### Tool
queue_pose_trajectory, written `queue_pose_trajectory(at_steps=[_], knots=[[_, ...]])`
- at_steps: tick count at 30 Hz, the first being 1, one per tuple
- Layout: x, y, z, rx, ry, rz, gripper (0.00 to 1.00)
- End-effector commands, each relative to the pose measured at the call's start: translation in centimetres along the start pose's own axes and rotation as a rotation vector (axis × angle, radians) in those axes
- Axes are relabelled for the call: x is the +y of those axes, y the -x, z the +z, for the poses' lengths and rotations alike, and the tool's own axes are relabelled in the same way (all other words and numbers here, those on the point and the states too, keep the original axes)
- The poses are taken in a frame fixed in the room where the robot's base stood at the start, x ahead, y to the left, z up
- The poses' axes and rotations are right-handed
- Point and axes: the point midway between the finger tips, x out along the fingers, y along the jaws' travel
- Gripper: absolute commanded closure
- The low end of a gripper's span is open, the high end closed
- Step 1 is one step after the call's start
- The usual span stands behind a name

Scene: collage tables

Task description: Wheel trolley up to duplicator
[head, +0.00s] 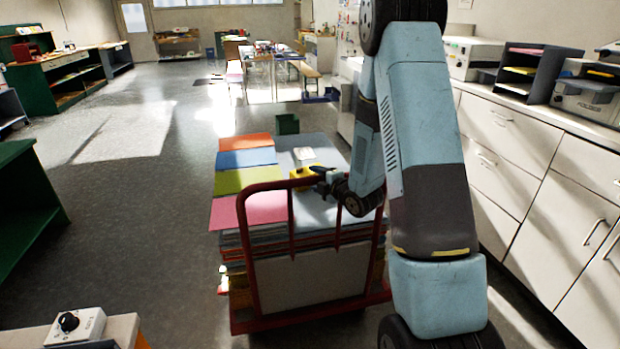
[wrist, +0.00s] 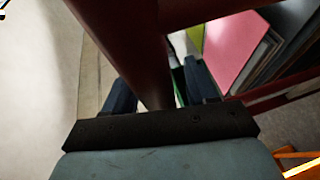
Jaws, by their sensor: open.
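The trolley (head: 262,322) has a red frame and stands on the floor in front of me, loaded with stacks of coloured paper and card. Its red push handle (head: 279,186) rises on the near side. My gripper (head: 320,178) is at the top rail of the handle, right of its middle. In the wrist view my gripper (wrist: 160,88) is open, with a dark red bar (wrist: 140,60) running between its two fingers. Whether the fingers touch the bar I cannot tell. No machine is clearly identifiable as the duplicator.
White drawer cabinets (head: 500,165) line the right side, close to my arm. A far machine (head: 472,57), a dark paper rack (head: 538,70) and a near machine (head: 588,98) stand on them. Green shelves (head: 25,205) are at left. A dial device (head: 75,327) is near left. Floor left of the trolley is clear.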

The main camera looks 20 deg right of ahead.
Motion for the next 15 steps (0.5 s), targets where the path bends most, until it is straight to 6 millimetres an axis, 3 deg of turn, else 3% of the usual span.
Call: queue_pose_trajectory(at_steps=[9,15], knots=[[0.0,-0.8,-1.8,0.026,0.005,-0.002,0.43],[0.0,-0.9,-2.0,0.031,0.006,-0.002,0.61]])
